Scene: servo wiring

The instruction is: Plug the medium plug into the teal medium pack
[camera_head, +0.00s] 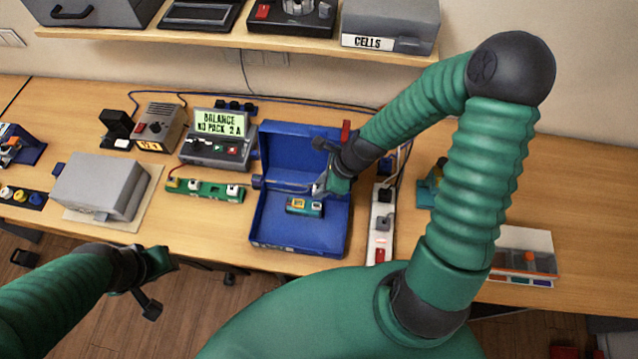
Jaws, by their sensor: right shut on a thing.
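The teal pack (304,207), with yellow parts on its top, lies inside the open blue case (258,238). My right gripper (322,186) is shut on a small pale plug (317,189), just above and to the right of the pack. The plug is partly hidden by the fingers and looks apart from the pack, though the gap is hard to judge. A thin lead (285,184) runs from the plug left across the case. My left gripper (160,264) hangs in front of the table edge, away from these things; its fingers are too unclear to read.
The case's raised lid stands behind the pack. A charger (215,150) reading "BALANCE NO PACK 2 A" and a green board (205,190) with sockets lie left of the case. A white power strip (381,222) stands close on its right. A shelf (240,42) overhangs the back.

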